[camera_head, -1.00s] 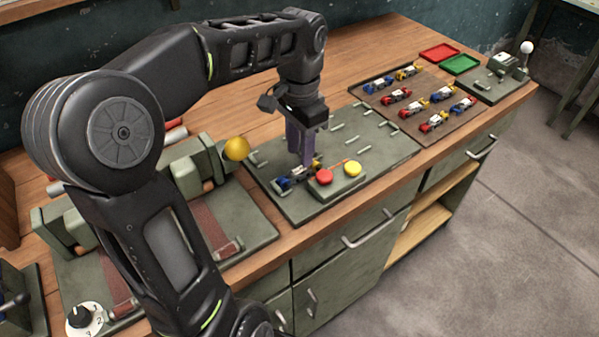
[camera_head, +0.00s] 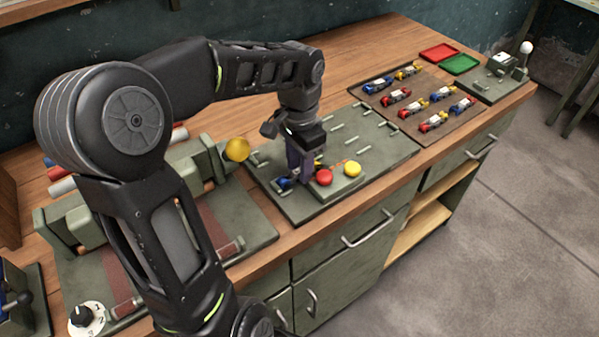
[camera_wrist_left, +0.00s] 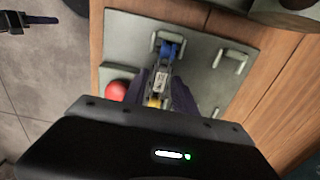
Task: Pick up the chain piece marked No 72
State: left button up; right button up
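My left gripper (camera_head: 302,178) is low over the green fixture board (camera_head: 392,150), fingers pointing down. In the left wrist view its two fingers (camera_wrist_left: 162,88) stand open on either side of a chain piece (camera_wrist_left: 162,80), with no clear grip on it. This piece has a blue end, a yellow end and a small pale label whose number is too small to read. In the head view its blue end (camera_head: 284,183) shows beside the fingers; the rest is mostly hidden. What appears to be my right gripper (camera_wrist_left: 45,20) shows at the left wrist view's upper left corner, over the floor.
A red button (camera_head: 324,177) and a yellow button (camera_head: 352,169) stand close beside the gripper. A brown tray (camera_head: 379,104) holds several coloured chain pieces. Red (camera_head: 439,52) and green (camera_head: 460,64) trays lie behind. A yellow ball (camera_head: 237,149) is on the machine at left.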

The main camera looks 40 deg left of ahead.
pick_arm(q)
jog(key=shift+c, duration=0.4)
grip_shut()
